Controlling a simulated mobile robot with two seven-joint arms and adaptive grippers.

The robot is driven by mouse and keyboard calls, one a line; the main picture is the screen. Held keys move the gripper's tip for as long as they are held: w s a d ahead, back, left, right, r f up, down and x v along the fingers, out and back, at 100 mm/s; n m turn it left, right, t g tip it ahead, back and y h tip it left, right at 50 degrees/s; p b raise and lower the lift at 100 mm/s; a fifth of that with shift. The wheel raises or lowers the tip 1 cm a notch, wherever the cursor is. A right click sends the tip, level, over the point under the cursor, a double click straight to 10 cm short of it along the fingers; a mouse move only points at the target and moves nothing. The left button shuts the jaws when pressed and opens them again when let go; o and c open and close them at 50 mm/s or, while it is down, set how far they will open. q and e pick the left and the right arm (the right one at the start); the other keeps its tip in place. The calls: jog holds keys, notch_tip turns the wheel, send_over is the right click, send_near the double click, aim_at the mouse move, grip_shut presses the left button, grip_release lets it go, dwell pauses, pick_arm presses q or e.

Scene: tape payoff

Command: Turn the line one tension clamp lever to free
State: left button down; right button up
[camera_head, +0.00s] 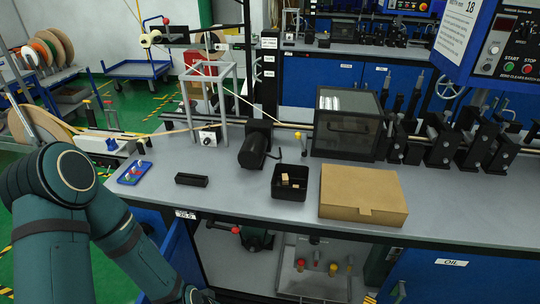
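No label in view picks out the line one tension clamp lever. Upright levers that show include a yellow-topped one (300,136) on the bench behind the black bin, and small red- and yellow-topped posts (110,116) on the pale unit beside the left spool. A small white box with a black knob (208,137) sits at the foot of the grey frame. My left arm comes in at the lower left, bent down beside the bench front. Only a dark bit of its end (203,296) shows at the bottom edge, and its fingers cannot be made out. My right gripper is not in view.
On the grey bench (240,190) are a blue tray (134,173), a black block (191,180), a black bin (290,184), a cardboard box (362,194), a motor (254,150) and a dark-windowed housing (347,125). An open blue drawer (182,255) stands beside my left arm.

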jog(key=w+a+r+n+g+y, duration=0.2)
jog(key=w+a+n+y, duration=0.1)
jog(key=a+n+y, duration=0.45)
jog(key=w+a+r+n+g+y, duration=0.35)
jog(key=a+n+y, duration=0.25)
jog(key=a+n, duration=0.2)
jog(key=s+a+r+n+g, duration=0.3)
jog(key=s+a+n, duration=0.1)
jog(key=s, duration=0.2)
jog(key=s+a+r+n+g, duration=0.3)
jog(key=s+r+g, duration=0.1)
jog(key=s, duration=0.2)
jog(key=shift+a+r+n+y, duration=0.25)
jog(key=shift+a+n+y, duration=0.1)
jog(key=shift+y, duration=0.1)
